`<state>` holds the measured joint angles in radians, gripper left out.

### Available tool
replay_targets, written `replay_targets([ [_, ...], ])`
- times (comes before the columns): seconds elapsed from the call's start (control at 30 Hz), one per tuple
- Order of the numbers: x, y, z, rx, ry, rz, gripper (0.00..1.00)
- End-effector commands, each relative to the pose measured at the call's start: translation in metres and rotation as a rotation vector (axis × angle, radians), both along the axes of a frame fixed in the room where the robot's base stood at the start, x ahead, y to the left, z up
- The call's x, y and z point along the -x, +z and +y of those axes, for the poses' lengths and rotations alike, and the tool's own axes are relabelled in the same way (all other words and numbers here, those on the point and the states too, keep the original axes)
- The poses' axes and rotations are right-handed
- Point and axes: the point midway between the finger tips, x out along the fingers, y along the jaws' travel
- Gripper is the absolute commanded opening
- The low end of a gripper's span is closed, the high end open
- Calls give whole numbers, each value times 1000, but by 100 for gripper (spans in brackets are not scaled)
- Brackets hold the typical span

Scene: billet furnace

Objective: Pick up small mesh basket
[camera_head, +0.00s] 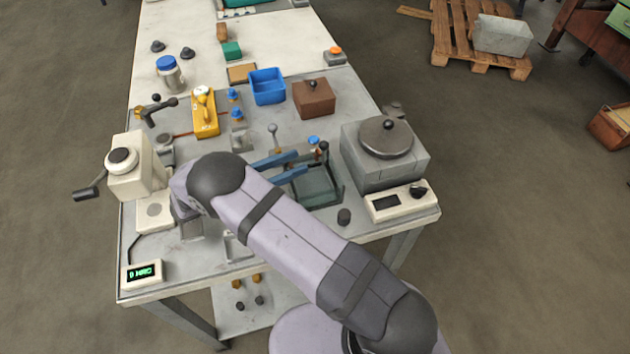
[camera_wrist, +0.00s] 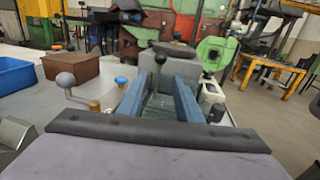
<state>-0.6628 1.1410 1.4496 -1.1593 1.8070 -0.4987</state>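The small mesh basket appears to be the dark-framed, grey-green open container (camera_head: 318,187) on the bench, left of the grey block with the round lid. Its mesh is too fine to make out. In the wrist view, its greenish body (camera_wrist: 160,104) shows between my fingers, with an upright handle and black knob beyond. My gripper (camera_head: 304,160) has two blue fingers reaching right, at the basket's upper left side. In the wrist view, my gripper (camera_wrist: 159,82) is open, with a wide gap between the fingers. I cannot tell whether either finger touches the basket.
A grey furnace block (camera_head: 385,153) with a round lid stands close right, with a control box (camera_head: 398,203) in front. A blue bin (camera_head: 267,86) and a brown lidded box (camera_head: 313,97) stand behind. A blue-capped bottle (camera_wrist: 122,81) and ball-topped lever (camera_wrist: 66,81) are near my left finger.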

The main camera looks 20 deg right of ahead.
Motion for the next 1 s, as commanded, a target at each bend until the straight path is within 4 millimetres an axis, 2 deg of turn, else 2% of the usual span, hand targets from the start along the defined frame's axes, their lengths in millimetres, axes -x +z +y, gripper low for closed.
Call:
replay_targets([
  [0.17, 0, -1, 1, 7, 6, 1, 32],
  [0.43, -4, 0, -18, 7, 3, 3, 32],
  [0.67, -5, 0, -23, 6, 4, 2, 32],
  [1.0, -12, 1, -58, 6, 2, 3, 32],
])
